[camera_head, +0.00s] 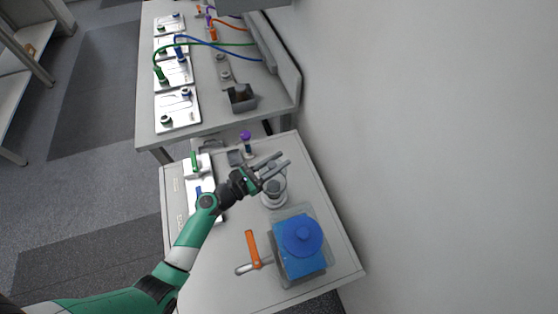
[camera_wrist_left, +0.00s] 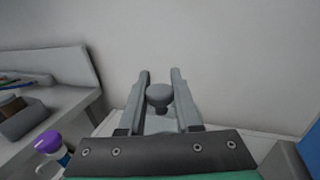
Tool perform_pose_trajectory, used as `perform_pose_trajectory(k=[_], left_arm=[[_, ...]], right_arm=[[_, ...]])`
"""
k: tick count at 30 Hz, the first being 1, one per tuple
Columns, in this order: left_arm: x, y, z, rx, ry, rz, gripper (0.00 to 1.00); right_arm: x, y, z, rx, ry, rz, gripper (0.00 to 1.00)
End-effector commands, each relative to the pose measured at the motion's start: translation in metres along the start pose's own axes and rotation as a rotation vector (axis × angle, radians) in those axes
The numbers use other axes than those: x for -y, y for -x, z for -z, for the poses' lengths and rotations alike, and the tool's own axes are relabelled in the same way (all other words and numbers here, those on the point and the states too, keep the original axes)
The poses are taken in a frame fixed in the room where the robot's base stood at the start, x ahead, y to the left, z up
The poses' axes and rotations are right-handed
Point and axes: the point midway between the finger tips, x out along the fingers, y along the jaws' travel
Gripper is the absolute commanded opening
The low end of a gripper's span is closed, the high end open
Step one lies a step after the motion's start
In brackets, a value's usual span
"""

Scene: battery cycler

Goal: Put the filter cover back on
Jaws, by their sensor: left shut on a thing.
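My left gripper (camera_head: 274,162) reaches over the near bench. Its two fingers, also in the left wrist view (camera_wrist_left: 161,88), stand on both sides of a grey round-topped knob (camera_wrist_left: 159,93) and are shut on it. The knob appears to belong to the grey filter cover; the rest of the cover is hidden behind the gripper in the wrist view. Just below the fingers in the head view is a grey cylindrical filter base (camera_head: 273,200) on the bench. I cannot tell whether the cover touches it. My right gripper is not in view.
A clear tray (camera_head: 281,281) holds a blue box with a round blue lid (camera_head: 302,235). An orange-handled tool (camera_head: 252,246) lies left of it. A purple-capped bottle (camera_head: 246,137) stands behind the gripper. The wall is close on the right. The far bench (camera_head: 214,112) carries plates and cables.

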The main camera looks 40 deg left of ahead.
Motion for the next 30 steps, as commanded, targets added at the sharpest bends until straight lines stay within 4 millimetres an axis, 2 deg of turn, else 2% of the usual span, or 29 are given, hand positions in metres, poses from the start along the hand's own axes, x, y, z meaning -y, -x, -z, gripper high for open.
perform_pose_trajectory(k=[1,30], left_arm=[[0.0,0.0,0.007,0.0,0.0,0.0,0.0],[0.0,0.0,0.095,0.001,0.001,0.0,0.0]], right_arm=[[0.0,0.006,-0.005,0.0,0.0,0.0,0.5],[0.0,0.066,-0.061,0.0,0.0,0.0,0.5]])
